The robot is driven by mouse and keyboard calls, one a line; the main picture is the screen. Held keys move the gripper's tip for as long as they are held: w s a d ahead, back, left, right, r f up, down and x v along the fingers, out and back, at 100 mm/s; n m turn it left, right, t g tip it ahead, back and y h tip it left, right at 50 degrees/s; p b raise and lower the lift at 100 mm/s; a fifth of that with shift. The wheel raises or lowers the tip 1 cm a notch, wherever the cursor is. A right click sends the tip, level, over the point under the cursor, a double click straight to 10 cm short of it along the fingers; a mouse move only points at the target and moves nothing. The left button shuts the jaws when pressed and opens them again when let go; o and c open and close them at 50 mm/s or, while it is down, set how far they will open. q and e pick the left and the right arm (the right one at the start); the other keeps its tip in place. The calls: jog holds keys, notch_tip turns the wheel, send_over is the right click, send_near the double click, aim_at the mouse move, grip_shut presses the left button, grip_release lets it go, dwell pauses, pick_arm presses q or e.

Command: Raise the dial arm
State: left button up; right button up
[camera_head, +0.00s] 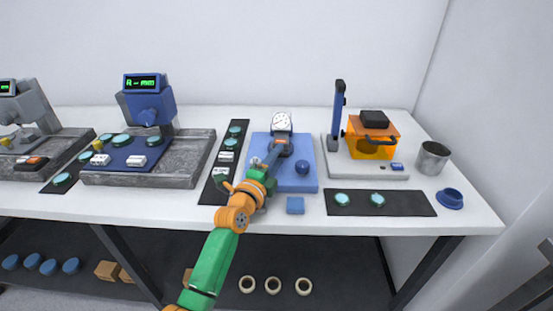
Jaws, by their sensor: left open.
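The dial gauge (281,122), with a round white face, stands at the back of a flat blue base (305,184) in the middle of the table. The dial arm (283,139) is below the face, partly hidden by my gripper. My left gripper (272,160) is open over the left part of the base, close to the dial arm. I cannot tell whether it touches the arm. A blue round knob (302,166) is on the base to the gripper's right. My right gripper is not in view.
A small blue block (295,205) lies in front of the base. Dark strips with teal discs lie left (211,190) and right (400,203). A device with an orange box (371,147), a grey cup (432,158) and a blue dish (450,199) stand right; grey instruments (190,175) stand left.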

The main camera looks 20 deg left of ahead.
pick_arm(q)
grip_shut()
dwell(1.4)
